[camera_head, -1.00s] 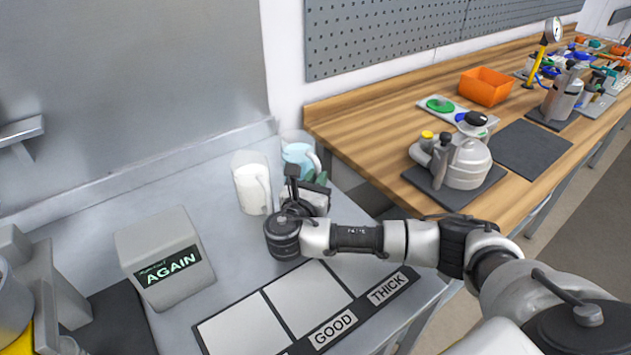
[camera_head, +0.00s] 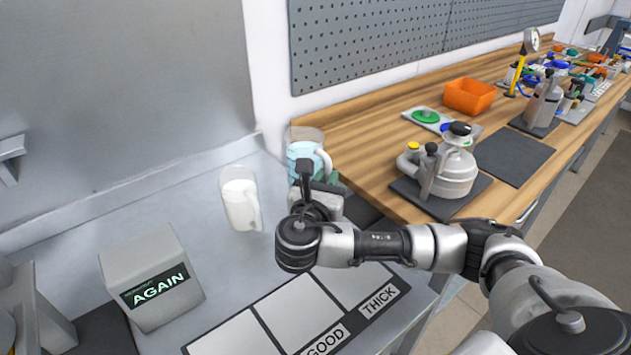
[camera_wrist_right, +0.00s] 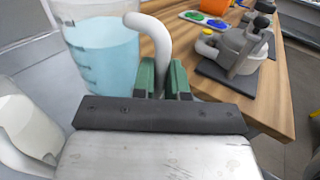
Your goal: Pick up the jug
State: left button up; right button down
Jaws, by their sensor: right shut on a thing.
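A clear jug of pale blue liquid (camera_head: 303,152) is at the back right of the metal bench, partly hidden by my right wrist. In the right wrist view the jug (camera_wrist_right: 100,50) is large at the upper left, upright, with a white handle (camera_wrist_right: 152,35). My right gripper (camera_wrist_right: 163,78) has green finger pads shut on the lower part of this handle. The jug appears raised off the bench, though its base is hidden. A second jug with white liquid (camera_head: 240,203) stands to its left. My left gripper is not in view.
A grey box reading AGAIN (camera_head: 152,280) stands at the front left. White panels labelled GOOD and THICK (camera_head: 378,302) lie in front. The wooden bench (camera_head: 375,140) at right holds a grey vessel (camera_head: 450,170) and an orange bin (camera_head: 469,96).

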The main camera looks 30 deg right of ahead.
jog(key=s+d+r, duration=0.1)
jog(key=s+r, duration=0.2)
jog(key=s, duration=0.2)
jog(key=shift+d+r, duration=0.2)
jog(key=shift+d, duration=0.2)
jog(key=shift+s, duration=0.1)
